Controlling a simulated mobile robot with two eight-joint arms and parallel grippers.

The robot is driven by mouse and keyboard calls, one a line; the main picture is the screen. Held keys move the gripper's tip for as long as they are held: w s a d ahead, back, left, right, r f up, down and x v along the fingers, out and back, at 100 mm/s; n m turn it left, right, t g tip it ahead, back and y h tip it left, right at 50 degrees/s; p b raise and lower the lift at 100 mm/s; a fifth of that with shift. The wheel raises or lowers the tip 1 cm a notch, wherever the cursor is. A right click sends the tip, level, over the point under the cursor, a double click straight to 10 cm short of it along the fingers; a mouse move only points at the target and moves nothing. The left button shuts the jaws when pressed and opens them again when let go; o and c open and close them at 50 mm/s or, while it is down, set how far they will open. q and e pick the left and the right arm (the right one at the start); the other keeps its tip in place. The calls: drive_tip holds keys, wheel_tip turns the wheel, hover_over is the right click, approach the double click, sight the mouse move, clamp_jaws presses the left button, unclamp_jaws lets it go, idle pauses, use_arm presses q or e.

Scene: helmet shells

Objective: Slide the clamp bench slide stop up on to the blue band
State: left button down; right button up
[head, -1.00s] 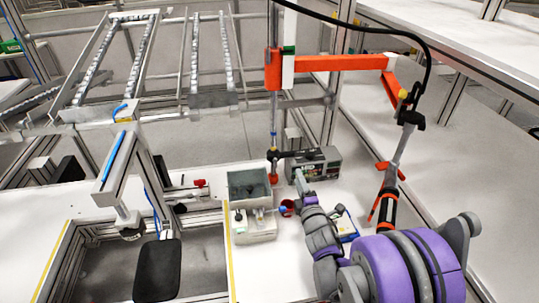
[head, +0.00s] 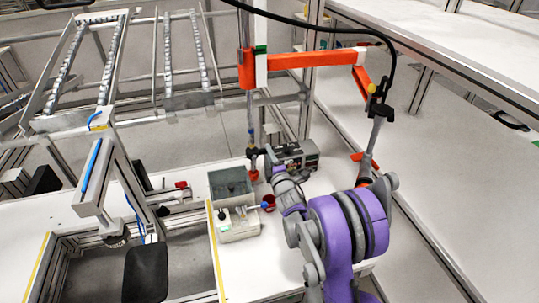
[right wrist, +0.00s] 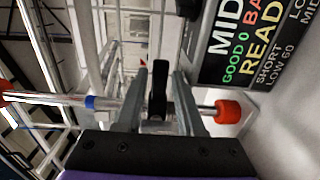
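The slide stop (right wrist: 158,92), a black piece with a grey block at its base, sits on a thin metal rod. In the right wrist view the rod runs sideways, with the blue band (right wrist: 90,102) left of the stop and a red end (right wrist: 228,112) to the right. In the head view the rod is upright, with the black stop (head: 254,153) below the blue band (head: 251,131). My right gripper (right wrist: 160,75) has its fingers on either side of the black piece, with a narrow gap showing; it also shows in the head view (head: 271,164). My left gripper is out of view.
A dark instrument box (head: 294,155) with a lettered panel (right wrist: 255,45) stands close behind my right gripper. A grey bin (head: 231,186) and a small box (head: 238,222) are to the left. An orange arm (head: 310,61) extends overhead from the post.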

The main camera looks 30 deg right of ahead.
clamp_jaws()
idle(1.4)
